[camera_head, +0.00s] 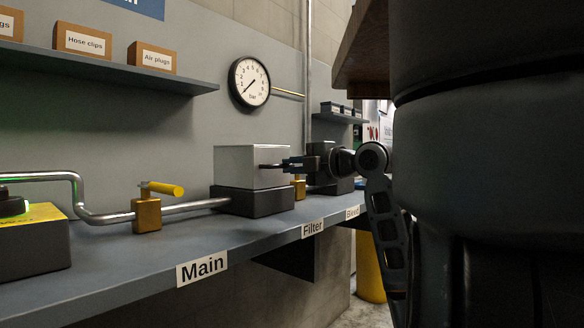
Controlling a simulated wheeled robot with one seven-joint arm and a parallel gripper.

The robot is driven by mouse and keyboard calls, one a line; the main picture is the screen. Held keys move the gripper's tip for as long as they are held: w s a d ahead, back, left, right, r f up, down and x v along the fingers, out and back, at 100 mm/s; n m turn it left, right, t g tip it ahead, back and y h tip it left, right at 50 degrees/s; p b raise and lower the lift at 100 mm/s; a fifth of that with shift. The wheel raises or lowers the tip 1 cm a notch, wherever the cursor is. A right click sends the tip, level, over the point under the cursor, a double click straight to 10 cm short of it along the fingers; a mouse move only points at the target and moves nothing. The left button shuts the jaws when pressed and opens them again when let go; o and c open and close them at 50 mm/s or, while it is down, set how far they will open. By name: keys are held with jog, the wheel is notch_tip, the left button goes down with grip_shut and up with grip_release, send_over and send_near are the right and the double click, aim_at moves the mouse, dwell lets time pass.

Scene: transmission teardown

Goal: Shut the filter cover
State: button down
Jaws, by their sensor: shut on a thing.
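The filter unit is a pale silver box (240,168) on a dark base (250,202), on the bench behind the Filter label (312,228). I take the silver box to be the cover; it sits level on the base with no clear gap. A small dark handle (268,166) sticks out of its right side. My gripper (284,164) reaches in from the right and is shut on this handle. The jaws are small in view and partly dark against the box, so the exact grip is hard to see.
A main valve (147,214) with a yellow lever stands left on a silver pipe (195,207). A round gauge (250,81) hangs on the wall above. A shelf (110,68) bears labelled boxes. My arm hides the right side. The bench front (110,262) is clear.

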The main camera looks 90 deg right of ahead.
jog(key=shift+a+f, duration=0.1)
jog(key=shift+f, duration=0.75)
jog(key=c, duration=1.2)
grip_release()
jog(key=shift+o, duration=0.2)
jog(key=shift+r, duration=0.2)
jog(key=shift+r, duration=0.1)
jog(key=shift+s, duration=0.1)
jog(key=p+v, duration=0.1)
jog(key=v, duration=0.6)
jog(key=shift+s+a, duration=0.25)
